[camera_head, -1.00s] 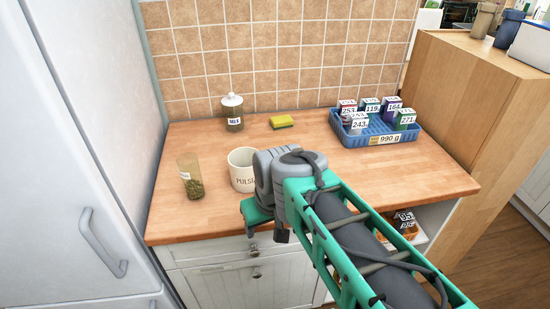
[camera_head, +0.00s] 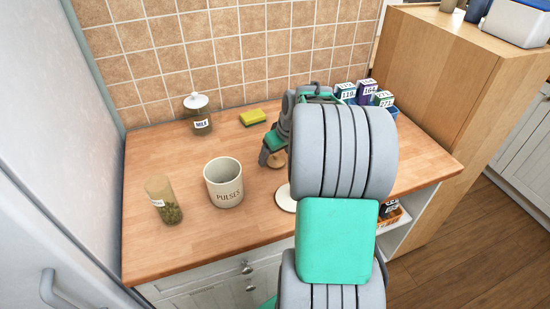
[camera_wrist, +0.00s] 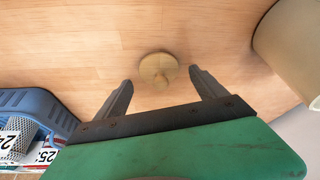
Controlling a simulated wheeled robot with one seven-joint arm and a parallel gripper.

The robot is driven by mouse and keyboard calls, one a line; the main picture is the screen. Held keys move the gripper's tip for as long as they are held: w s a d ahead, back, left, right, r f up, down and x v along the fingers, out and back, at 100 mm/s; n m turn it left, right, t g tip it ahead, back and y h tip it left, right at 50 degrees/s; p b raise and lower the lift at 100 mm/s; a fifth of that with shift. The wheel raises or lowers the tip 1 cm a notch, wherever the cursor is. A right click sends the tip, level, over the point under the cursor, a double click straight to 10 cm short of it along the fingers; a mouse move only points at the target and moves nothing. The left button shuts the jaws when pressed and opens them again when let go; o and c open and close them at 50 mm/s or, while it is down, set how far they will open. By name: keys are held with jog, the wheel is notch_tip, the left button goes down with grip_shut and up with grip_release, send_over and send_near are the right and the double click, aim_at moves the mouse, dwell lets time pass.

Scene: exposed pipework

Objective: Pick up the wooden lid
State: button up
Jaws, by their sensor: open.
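The wooden lid (camera_wrist: 153,66), a small round disc with a knob, lies on the counter in the wrist view, just ahead of my gripper and between the lines of its two fingers. My gripper (camera_wrist: 160,80) is open, with nothing between its fingers. In the head view a brown round piece, apparently the wooden lid (camera_head: 277,160), shows beside my gripper (camera_head: 266,152), partly hidden by my arm. The gap between fingers and lid is hard to judge.
The PULSES pot (camera_head: 224,184) stands left of my gripper, with a glass jar (camera_head: 165,200) further left. A MILK jar (camera_head: 198,115) and sponge (camera_head: 252,117) are behind. A blue basket (camera_wrist: 38,101) is close by. A pale disc (camera_head: 286,199) is partly hidden by my arm.

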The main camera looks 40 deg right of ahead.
jog(key=shift+w+f, duration=0.15)
jog(key=shift+f, duration=0.15)
jog(key=c, duration=1.4)
jog(key=shift+r, duration=0.15)
